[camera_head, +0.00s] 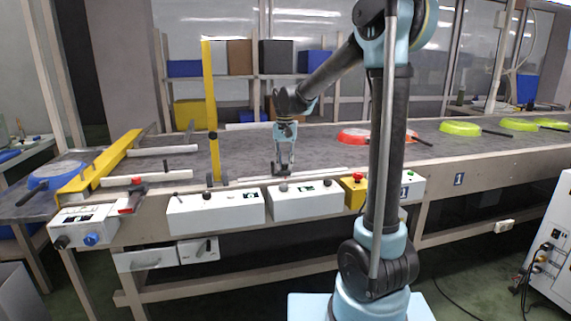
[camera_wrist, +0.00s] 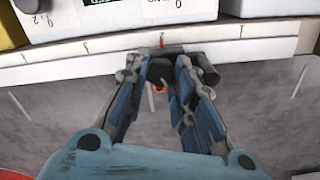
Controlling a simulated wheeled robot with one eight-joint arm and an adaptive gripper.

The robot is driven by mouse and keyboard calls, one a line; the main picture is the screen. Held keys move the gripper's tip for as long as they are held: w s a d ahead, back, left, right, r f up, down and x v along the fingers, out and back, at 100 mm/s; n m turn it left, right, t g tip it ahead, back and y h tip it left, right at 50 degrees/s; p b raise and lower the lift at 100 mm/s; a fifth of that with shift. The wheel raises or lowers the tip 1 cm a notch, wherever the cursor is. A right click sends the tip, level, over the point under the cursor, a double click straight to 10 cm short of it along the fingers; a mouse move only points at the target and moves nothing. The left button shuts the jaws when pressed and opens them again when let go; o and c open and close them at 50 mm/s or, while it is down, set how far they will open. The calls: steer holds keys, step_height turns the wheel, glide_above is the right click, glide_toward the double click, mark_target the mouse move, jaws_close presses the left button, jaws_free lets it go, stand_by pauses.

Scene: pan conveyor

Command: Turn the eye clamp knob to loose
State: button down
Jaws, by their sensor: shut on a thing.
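My gripper (camera_head: 283,168) points straight down at the front edge of the grey conveyor belt, behind the white control boxes. In the wrist view, my gripper (camera_wrist: 163,84) has both fingers closed in on a small black knob (camera_wrist: 160,68), which I take to be the eye clamp knob. A dark cylindrical part (camera_wrist: 206,70) sticks out just right of it, and a small orange ring shows between the fingers. The fingers hide the knob's sides, and I cannot tell which way it is set.
A white scale strip (camera_wrist: 90,65) with a red mark runs beside the knob. White control boxes (camera_head: 305,204) and a yellow box with a red button (camera_head: 355,189) stand along the front edge. A yellow post (camera_head: 211,110) rises left of my gripper. A red pan (camera_head: 360,135) lies right.

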steer(key=n, duration=1.2)
steer(key=shift+w+n, duration=0.1)
steer(key=shift+n, duration=0.2)
stand_by(0.4)
steer(key=c, duration=1.3)
jaws_free()
step_height(320, 180, up, 12)
steer(key=shift+f, duration=0.1)
